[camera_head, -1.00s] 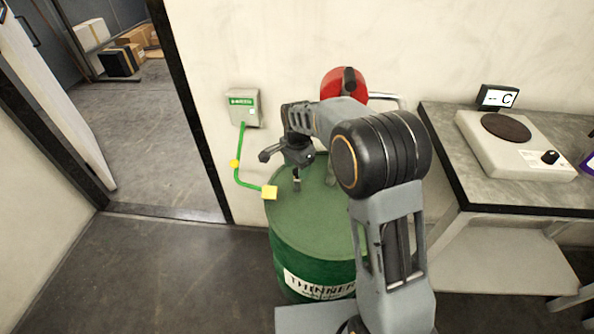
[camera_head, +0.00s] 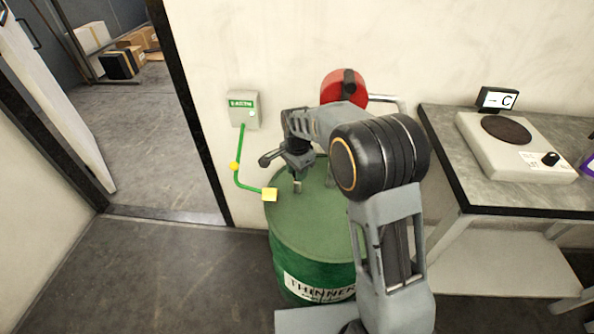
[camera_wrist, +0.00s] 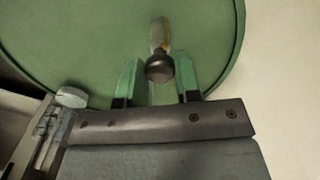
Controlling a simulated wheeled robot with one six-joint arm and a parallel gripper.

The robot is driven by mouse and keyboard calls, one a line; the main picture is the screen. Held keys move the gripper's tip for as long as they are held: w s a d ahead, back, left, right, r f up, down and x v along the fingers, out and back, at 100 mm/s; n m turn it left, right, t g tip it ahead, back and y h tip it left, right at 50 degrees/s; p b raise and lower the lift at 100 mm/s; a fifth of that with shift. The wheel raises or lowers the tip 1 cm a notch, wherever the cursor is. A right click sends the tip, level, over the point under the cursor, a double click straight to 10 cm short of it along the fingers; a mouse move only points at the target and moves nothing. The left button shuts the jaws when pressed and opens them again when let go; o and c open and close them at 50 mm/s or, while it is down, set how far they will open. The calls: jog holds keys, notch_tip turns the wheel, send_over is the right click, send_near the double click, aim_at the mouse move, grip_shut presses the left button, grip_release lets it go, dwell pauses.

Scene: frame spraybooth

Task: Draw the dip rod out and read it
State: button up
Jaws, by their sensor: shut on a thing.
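The dip rod shows in the wrist view as a dark round knob (camera_wrist: 160,69) with a pale brown shaft (camera_wrist: 158,36) beyond it, over the green drum top. My gripper (camera_wrist: 157,80) has one finger on each side of the knob and is shut on the rod. In the head view my gripper (camera_head: 297,172) is above the green thinner drum (camera_head: 325,226), and a short grey stub (camera_head: 297,187) shows below it at the drum top. I cannot tell how much of the rod is inside the drum. No markings on the rod are readable.
A green grounding line with a yellow clamp (camera_head: 269,194) runs from a wall box (camera_head: 243,108) to the drum rim. A red reel-like object (camera_head: 343,88) is on the wall behind my arm. A bench (camera_head: 450,165) with a hot plate (camera_head: 515,145) stands right. Floor at left is clear.

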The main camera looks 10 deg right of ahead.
grip_shut()
notch_tip(320, 180, up, 29)
jog(key=p, duration=2.1)
jog(key=shift+r+p, duration=0.15)
jog(key=shift+p, duration=0.25)
jog(key=o, duration=0.9)
grip_release()
jog(key=shift+o, duration=0.2)
notch_tip(320, 180, up, 14)
jog(key=shift+p, duration=0.45)
jog(key=s+d+f+n+t, duration=0.1)
jog(key=s+d+f+n, duration=0.2)
jog(key=s, duration=0.4)
jog(key=s+d+f+n+t, duration=0.1)
jog(key=s+d+f+n, duration=0.3)
jog(key=s, duration=0.4)
jog(key=s+d+f+n+t, duration=0.1)
jog(key=s+d+f+n, duration=0.2)
jog(key=s, duration=0.4)
jog(key=shift+s+d+f+n+t, duration=0.2)
jog(key=shift+s+f+n+t, duration=0.2)
jog(key=shift+n, duration=0.3)
